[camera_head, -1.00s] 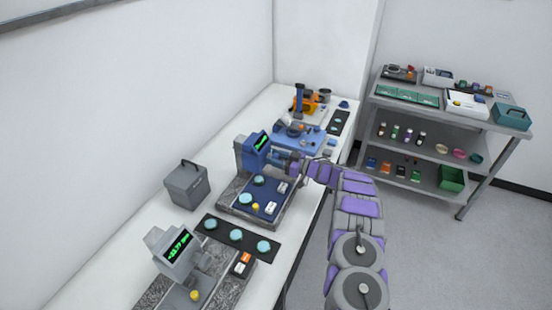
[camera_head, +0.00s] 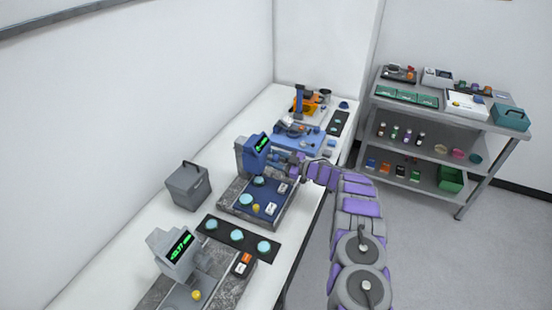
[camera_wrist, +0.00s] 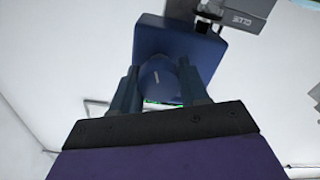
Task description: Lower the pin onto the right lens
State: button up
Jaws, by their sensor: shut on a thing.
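A blue gauge head (camera_head: 256,155) with a green readout stands over a grey station with a dark blue stage (camera_head: 268,210). Two pale blue lenses lie on the stage: one (camera_head: 258,181) close under the head, the other (camera_head: 246,200) nearer the camera. My gripper (camera_head: 288,164) is at the right side of the head. In the wrist view, my gripper (camera_wrist: 160,92) is shut on a round blue knob (camera_wrist: 158,75) on the head's side, one finger on each side of it. The pin's tip and any gap to the lens cannot be made out.
A black mat with several lenses (camera_head: 236,235) and a second gauge (camera_head: 178,254) stand nearer the camera. A grey case (camera_head: 188,185) is at the left. A blue fixture (camera_head: 300,138) lies beyond the station. A shelf cart (camera_head: 445,132) stands at the right.

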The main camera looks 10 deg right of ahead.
jog(key=n+p, duration=0.1)
jog(key=n, duration=0.3)
jog(key=shift+n, duration=0.3)
jog(key=n, duration=0.4)
jog(key=shift+n+p, duration=0.3)
jog(key=shift+p, duration=0.05)
jog(key=n+p, duration=0.1)
jog(key=n, duration=0.2)
jog(key=shift+s+f, duration=0.1)
jog(key=shift+f, duration=0.05)
jog(key=n+p, duration=0.1)
jog(key=n, duration=0.2)
jog(key=shift+f+n+p, duration=0.1)
jog(key=shift+n+p, duration=0.2)
jog(key=shift+p, duration=0.1)
jog(key=shift+n, duration=0.3)
jog(key=shift+f, duration=0.2)
jog(key=o, duration=1)
jog(key=shift+r, duration=0.15)
